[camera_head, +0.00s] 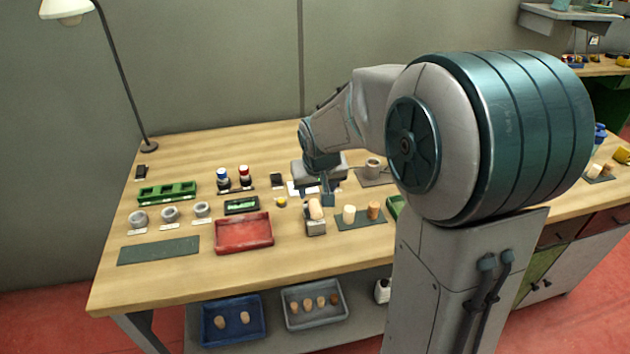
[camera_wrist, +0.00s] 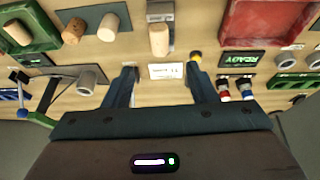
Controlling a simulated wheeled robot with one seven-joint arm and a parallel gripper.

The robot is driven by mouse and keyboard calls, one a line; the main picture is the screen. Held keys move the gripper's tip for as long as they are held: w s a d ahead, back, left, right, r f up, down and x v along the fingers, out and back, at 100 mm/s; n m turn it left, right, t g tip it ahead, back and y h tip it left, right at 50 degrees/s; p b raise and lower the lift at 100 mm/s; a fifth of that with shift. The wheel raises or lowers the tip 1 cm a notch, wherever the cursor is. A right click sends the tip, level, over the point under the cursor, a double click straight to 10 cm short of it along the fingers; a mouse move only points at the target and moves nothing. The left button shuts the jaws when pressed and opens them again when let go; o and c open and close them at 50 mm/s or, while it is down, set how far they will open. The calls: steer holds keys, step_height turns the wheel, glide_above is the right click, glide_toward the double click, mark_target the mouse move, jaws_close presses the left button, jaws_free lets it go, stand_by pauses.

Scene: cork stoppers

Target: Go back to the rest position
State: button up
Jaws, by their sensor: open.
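My gripper (camera_head: 328,190) hangs over the middle of the workbench in the head view, with my arm bent above it. In the wrist view the two fingers of my gripper (camera_wrist: 162,66) stand well apart with no object held between them. A pale cork stopper (camera_head: 315,208) sits at a small grey block (camera_head: 316,228) just in front of my gripper. The wrist view shows this stopper (camera_wrist: 159,40) beyond the fingertips, apart from them. A white label card (camera_wrist: 166,71) lies between the fingers as seen from the wrist.
A red tray (camera_head: 243,246) lies left of the grey block. A pale stopper (camera_head: 349,214) and a browner one (camera_head: 374,210) stand on a dark mat at its right. Grey cups, a green rack (camera_head: 167,193) and a lamp (camera_head: 120,75) are farther left. Trays of stoppers sit below.

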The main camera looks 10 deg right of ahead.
steer(key=s+r, duration=0.2)
steer(key=s, duration=0.9)
steer(key=s+r+g, duration=0.1)
steer(key=s+r, duration=0.1)
steer(key=s, duration=1)
steer(key=shift+d+g+y, duration=0.2)
steer(key=shift+g+y, duration=0.1)
